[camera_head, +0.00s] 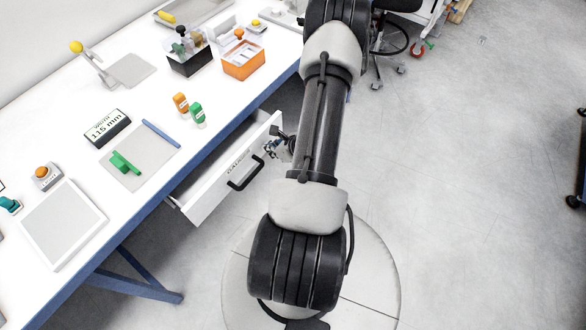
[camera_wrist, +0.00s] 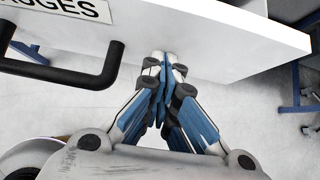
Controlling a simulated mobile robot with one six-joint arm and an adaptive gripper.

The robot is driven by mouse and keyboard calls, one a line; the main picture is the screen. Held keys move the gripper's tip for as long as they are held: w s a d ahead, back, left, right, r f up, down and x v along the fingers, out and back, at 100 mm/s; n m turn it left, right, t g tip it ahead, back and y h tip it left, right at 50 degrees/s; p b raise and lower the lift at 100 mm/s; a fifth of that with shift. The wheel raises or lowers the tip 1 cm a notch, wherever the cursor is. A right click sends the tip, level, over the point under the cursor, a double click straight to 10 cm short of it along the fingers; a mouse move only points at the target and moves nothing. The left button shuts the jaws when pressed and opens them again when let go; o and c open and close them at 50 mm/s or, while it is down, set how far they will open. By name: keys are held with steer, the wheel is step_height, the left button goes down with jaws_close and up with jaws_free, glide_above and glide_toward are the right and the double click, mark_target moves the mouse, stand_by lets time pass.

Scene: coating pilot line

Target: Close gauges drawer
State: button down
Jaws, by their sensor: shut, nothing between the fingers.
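The gauges drawer (camera_head: 217,182) is a white drawer under the bench, pulled partly out, with a black bar handle (camera_head: 245,174) and a label on its front. In the wrist view the drawer front (camera_wrist: 215,42) fills the top, with the handle (camera_wrist: 84,74) at the left. My gripper (camera_wrist: 164,58) is shut and empty, its fingertips at the drawer front, right of the handle. I cannot tell for sure whether they touch it. In the head view my gripper (camera_head: 272,149) is partly hidden by my arm.
The white bench (camera_head: 75,155) with a blue edge carries a black bin (camera_head: 190,62), an orange bin (camera_head: 243,63), bottles, a gauge display (camera_head: 107,128) and a green tool (camera_head: 125,163). A wheeled chair (camera_head: 385,45) stands at the back.

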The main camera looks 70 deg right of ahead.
steer(key=b, duration=0.2)
glide_toward(250, 135)
steer(key=w+f, duration=0.1)
steer(key=w+a, duration=0.1)
steer(key=w, duration=0.1)
steer(key=w+f, duration=0.1)
steer(key=shift+w+a+f, duration=0.15)
steer(key=shift+a+f, duration=0.15)
steer(key=shift+a, duration=0.1)
steer(key=shift+w+d+r, duration=0.1)
steer(key=shift+w, duration=0.1)
